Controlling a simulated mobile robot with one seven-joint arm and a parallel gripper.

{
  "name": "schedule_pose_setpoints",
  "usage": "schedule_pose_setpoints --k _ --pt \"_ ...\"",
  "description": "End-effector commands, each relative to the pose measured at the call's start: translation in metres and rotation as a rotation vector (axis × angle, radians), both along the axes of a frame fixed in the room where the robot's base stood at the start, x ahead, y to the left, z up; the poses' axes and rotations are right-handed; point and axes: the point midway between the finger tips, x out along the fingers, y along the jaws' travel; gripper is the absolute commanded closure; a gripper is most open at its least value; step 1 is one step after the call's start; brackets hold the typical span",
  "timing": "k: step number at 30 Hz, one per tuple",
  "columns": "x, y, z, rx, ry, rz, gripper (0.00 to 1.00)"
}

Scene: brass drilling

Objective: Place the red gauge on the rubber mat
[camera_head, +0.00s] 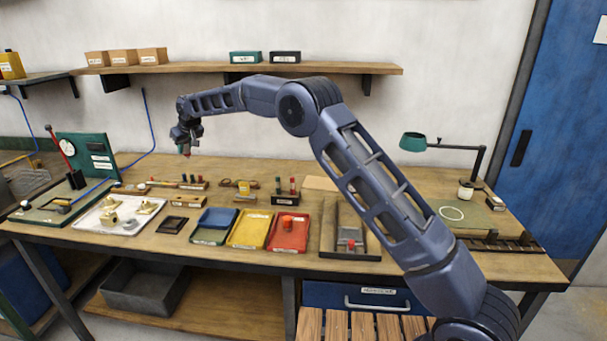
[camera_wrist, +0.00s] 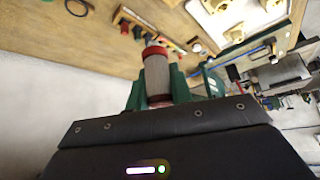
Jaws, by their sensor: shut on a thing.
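The red gauge (camera_wrist: 156,72) is a grey ribbed cylinder with red ends in the wrist view. My gripper (camera_wrist: 157,88) is shut on it, with a green finger on each side. In the head view my gripper (camera_head: 185,143) is held high above the back left of the bench, and only a small red bit of the gauge (camera_head: 186,151) shows below it. A flat green mat (camera_head: 475,214) with a pale ring lies under the lamp at the right. A small dark-edged square (camera_head: 173,225) lies left of the coloured trays. I cannot tell which is rubber.
Blue, yellow (camera_head: 250,230) and red trays (camera_head: 290,236) sit mid-bench. A small rack (camera_head: 285,200) with red and green plugs stands behind them. A white tray (camera_head: 118,215) holds brass parts. A green lamp (camera_head: 413,142) rises at the right. A shelf (camera_head: 240,68) crosses the wall.

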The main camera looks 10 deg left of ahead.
Motion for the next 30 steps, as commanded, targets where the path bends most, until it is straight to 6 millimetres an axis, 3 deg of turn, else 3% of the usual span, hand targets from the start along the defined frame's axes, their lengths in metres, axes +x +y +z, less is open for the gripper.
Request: schedule_pose_setpoints --k 5,11,21,30 --pt "0.004 -0.004 0.001 0.000 0.000 -0.006 1.00" --pt "0.039 -0.043 0.004 -0.001 0.000 -0.055 1.00" --pt "0.123 -0.165 0.011 -0.001 -0.002 -0.200 1.00" --pt "0.178 -0.285 0.015 -0.002 -0.002 -0.332 1.00"
